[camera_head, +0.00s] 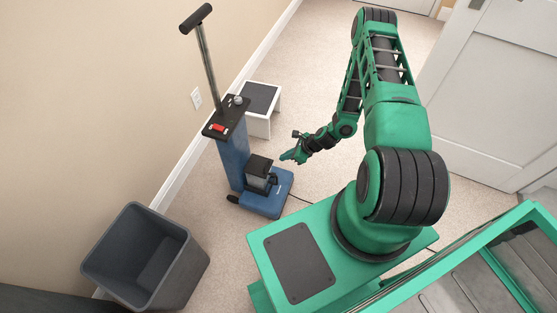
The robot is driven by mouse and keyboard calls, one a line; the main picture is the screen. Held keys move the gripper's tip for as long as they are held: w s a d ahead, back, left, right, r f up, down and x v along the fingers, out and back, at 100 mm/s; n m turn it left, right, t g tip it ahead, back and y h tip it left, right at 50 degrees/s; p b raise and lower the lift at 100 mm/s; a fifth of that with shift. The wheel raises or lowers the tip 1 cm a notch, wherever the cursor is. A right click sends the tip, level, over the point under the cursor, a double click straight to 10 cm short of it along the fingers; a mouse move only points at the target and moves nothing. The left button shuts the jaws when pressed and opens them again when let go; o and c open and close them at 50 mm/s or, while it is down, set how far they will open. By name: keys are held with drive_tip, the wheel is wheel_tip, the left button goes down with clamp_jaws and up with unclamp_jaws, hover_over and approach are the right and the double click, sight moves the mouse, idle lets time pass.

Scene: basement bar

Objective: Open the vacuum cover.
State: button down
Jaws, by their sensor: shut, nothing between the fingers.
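A blue upright vacuum (235,160) stands on the carpet near the left wall, with a long handle (207,65) leaning up to the left. Its top plate (225,118) is black with a red part and a small grey knob. A black-topped block (259,166) sits on its low blue base (270,198). I cannot tell which part is the cover. My gripper (284,158) is shut and empty, just right of the black-topped block and above the base. It is too small to tell whether it touches the vacuum.
A dark grey bin (140,255) stands at the lower left. A white stool with a dark top (262,98) is behind the vacuum. A pale door (490,100) is at the right. A thin cord (300,198) runs from the vacuum base. Carpet is clear behind the arm.

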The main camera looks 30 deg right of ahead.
drive_tip(key=x, duration=0.9)
drive_tip(key=shift+w, duration=0.1)
